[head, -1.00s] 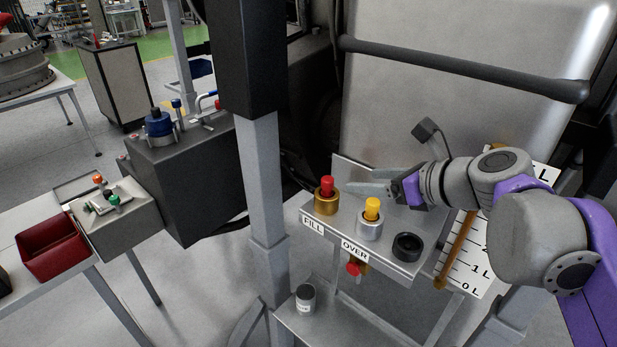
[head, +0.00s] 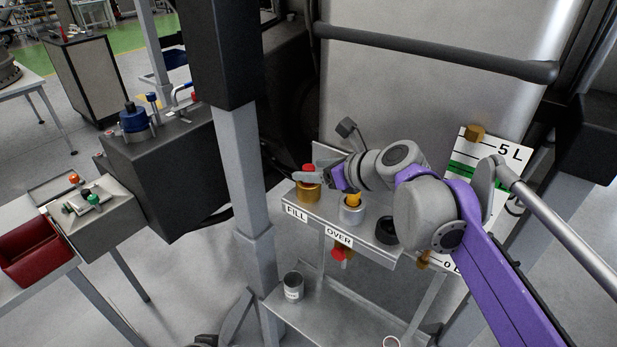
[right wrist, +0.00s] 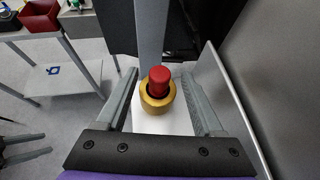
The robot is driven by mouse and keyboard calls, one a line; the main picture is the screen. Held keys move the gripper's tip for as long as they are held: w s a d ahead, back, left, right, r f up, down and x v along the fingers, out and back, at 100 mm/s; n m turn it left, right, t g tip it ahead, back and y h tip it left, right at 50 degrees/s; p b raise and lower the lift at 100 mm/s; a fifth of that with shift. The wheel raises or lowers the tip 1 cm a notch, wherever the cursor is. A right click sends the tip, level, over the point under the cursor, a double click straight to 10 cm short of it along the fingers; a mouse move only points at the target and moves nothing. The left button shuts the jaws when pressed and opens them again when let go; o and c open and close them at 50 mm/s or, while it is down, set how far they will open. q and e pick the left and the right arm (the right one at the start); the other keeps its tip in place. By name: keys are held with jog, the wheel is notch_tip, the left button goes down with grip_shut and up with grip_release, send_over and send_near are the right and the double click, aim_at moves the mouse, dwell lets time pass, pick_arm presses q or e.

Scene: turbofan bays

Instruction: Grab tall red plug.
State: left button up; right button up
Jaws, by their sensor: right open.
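The tall red plug (right wrist: 159,80) stands upright in a brass port (right wrist: 157,101) in the right wrist view, centred between the two fingers. In the head view the plug's red top (head: 309,168) shows above the brass port (head: 307,190), partly covered by my right gripper. My right gripper (head: 312,176) is open; in the wrist view its fingers (right wrist: 163,90) lie on either side of the plug with gaps to both.
A yellow plug (head: 353,199) in a silver port and an open black port (head: 386,230) share the shelf (head: 370,246), below my right wrist. A grey can (head: 293,286) stands on the lower shelf. A grey post (head: 240,170) rises to the left.

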jog(key=shift+w+a+f, duration=0.15)
jog(key=shift+w, duration=0.05)
jog(key=shift+s, duration=0.1)
jog(key=shift+c, duration=0.7)
grip_shut()
